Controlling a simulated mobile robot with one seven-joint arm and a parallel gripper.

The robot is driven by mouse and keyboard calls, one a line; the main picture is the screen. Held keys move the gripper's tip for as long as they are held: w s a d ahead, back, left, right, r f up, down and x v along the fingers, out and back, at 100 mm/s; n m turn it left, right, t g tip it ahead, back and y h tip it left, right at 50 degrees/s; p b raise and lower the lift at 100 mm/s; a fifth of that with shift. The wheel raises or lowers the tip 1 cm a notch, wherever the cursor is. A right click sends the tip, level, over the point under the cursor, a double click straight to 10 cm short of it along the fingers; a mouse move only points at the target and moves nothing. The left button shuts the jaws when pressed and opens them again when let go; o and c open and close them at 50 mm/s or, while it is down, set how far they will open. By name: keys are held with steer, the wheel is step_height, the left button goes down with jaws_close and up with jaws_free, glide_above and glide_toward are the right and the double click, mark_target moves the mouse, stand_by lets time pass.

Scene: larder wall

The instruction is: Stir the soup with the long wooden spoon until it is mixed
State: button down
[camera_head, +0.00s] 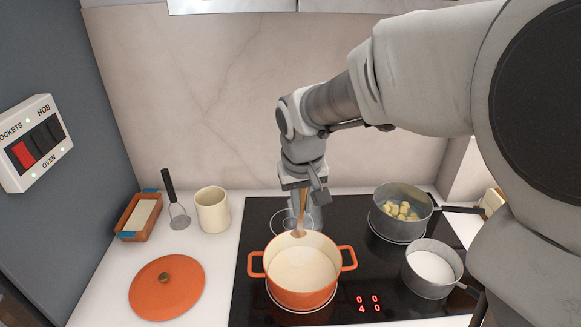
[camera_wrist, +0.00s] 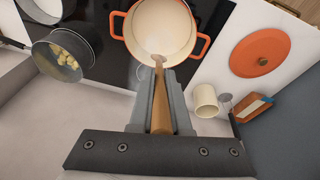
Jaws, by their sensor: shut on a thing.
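My gripper (camera_head: 301,184) is above the back rim of the orange pot and shut on the handle of the long wooden spoon (camera_head: 301,212). In the wrist view the spoon (camera_wrist: 160,95) runs between the fingers of my gripper (camera_wrist: 161,78) toward the pot. The orange pot (camera_head: 302,299) stands on the hob, with two side handles; it also shows in the wrist view (camera_wrist: 117,24). Pale cream soup (camera_head: 302,270) lies in it and looks smooth.
A grey pan with yellow chunks (camera_head: 387,222) and a saucepan of white liquid (camera_head: 418,286) stand right on the black hob (camera_head: 254,232). An orange lid (camera_head: 167,289), cream crock (camera_head: 212,212), masher (camera_head: 171,190) and terracotta dish (camera_head: 130,232) are at left. The wall (camera_head: 200,100) is behind.

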steer(key=shift+s+d+f+b, duration=0.6)
steer(key=shift+s+f+b, duration=1.5)
steer(key=shift+s+f, duration=0.55)
steer(key=w+b+x, duration=0.1)
steer(key=b+x, duration=0.6)
steer(key=x, duration=0.3)
steer(key=shift+w+a+f+b, duration=0.15)
steer(key=shift+w+b, duration=0.25)
steer(key=shift+w, duration=0.15)
